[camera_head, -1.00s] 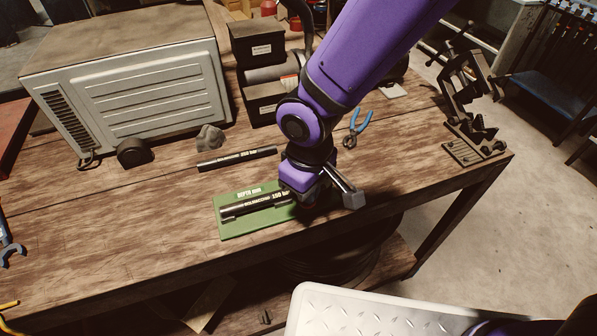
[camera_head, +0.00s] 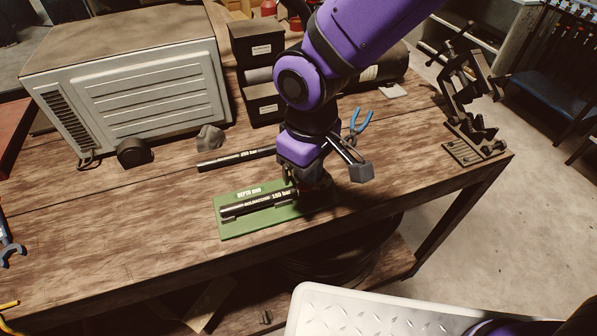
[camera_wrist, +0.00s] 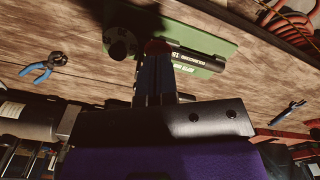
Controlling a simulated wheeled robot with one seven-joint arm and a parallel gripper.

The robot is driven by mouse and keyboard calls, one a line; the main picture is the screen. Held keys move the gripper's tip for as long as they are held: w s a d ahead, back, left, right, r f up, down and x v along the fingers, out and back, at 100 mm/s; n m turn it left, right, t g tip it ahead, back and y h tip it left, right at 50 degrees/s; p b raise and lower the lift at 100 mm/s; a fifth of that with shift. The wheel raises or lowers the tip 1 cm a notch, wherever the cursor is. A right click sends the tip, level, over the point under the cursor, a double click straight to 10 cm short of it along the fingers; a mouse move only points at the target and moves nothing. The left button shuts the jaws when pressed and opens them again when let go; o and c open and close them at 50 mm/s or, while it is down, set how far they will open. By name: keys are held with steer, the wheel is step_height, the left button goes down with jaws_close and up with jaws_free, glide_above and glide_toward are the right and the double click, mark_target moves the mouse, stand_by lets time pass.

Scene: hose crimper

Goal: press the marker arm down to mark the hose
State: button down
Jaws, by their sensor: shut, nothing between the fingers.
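A green board (camera_head: 232,230) marked "DEPTH BAR" lies near the table's front edge. A black hose (camera_head: 245,207) lettered "150 bar" lies along it; the hose (camera_wrist: 205,58) also shows in the wrist view. My gripper (camera_head: 291,182) is shut and empty over the hose's right end. Its closed fingers (camera_wrist: 157,52) point at the board in the wrist view, overlapping the hose end. A dark round part (camera_wrist: 122,42) sits beside the fingers at the board's end. I cannot tell whether it belongs to the marker arm, nor whether my fingers touch anything.
A second black hose (camera_head: 236,159) lies behind the board. Blue-handled pliers (camera_head: 358,123) lie to the right. A grey metal box (camera_head: 130,85) and black bins (camera_head: 262,103) stand at the back. A dark metal stand (camera_head: 470,120) is at the right corner.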

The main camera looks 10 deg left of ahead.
step_height(320, 180, up, 7)
stand_by(0.8)
stand_by(0.5)
steer(key=w+d+r+m+t, duration=0.1)
steer(key=w+d+r+m, duration=0.3)
steer(key=d, duration=0.6)
steer(key=d+r+m+t, duration=0.2)
steer(key=d+r, duration=0.5)
steer(key=d, duration=0.4)
steer(key=s+d+r+m+t, duration=0.1)
steer(key=s+d+m, duration=0.2)
steer(key=d, duration=0.4)
steer(key=s+d+r+m+t, duration=0.1)
steer(key=s+d+r+m, duration=0.1)
steer(key=s+d, duration=0.3)
steer(key=d+m, duration=0.1)
steer(key=d, duration=0.2)
steer(key=shift+s, duration=0.3)
